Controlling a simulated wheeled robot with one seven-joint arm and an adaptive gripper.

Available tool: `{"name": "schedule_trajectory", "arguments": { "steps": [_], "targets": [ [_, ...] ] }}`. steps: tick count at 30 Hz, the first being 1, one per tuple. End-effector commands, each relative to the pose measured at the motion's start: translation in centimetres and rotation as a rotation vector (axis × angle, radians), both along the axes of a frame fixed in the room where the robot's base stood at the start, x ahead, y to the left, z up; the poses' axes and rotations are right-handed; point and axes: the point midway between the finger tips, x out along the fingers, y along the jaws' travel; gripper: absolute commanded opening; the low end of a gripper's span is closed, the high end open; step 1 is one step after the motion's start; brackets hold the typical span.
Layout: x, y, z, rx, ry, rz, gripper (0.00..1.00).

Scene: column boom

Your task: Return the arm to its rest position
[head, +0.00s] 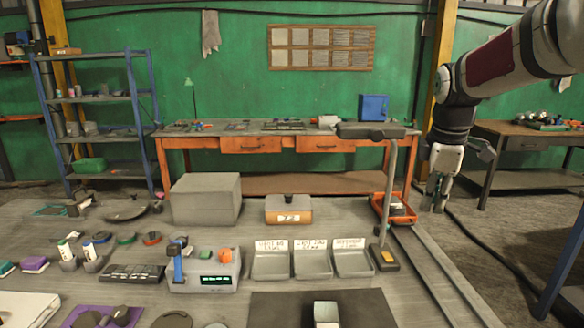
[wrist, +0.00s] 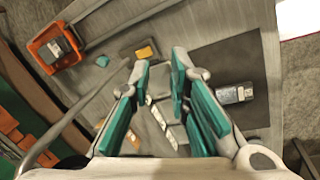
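My gripper (head: 436,207) hangs at the right in the head view, pointing down, clear of the workbench surface. My arm reaches in from the upper right corner. In the wrist view my gripper (wrist: 160,62) shows two fingers with teal pads, spread apart with nothing held between them. The grey work surface lies below, and the labelled trays show partly behind the fingers.
Three labelled trays (head: 311,264), a lamp-like stand (head: 385,256) and an orange bin (head: 392,213) stand left of my gripper. A dark mat (head: 368,310) lies in front. A wooden table (head: 233,146) and a blue shelf (head: 107,130) stand behind.

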Motion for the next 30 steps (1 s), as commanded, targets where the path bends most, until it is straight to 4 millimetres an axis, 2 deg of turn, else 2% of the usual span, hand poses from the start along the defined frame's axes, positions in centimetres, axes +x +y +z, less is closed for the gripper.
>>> {"name": "schedule_trajectory", "arguments": {
  "steps": [1,3,9,14,18,21,25,30],
  "targets": [
    [-2.3,1.3,1.7,0.001,-0.018,-0.054,0.17],
    [-5.0,2.6,2.9,0.012,-0.036,-0.142,0.17],
    [-13.2,5.7,5.2,0.067,-0.096,-0.398,0.17],
    [-19.9,7.5,5.8,0.137,-0.144,-0.605,0.17],
    [-25.6,8.7,5.2,0.219,-0.176,-0.783,0.17],
    [-29.1,9.3,4.4,0.280,-0.191,-0.899,0.17],
    [-32.3,9.9,3.1,0.347,-0.196,-1.016,0.17],
    [-34.2,10.3,2.1,0.390,-0.195,-1.091,0.17]
  ]
}}
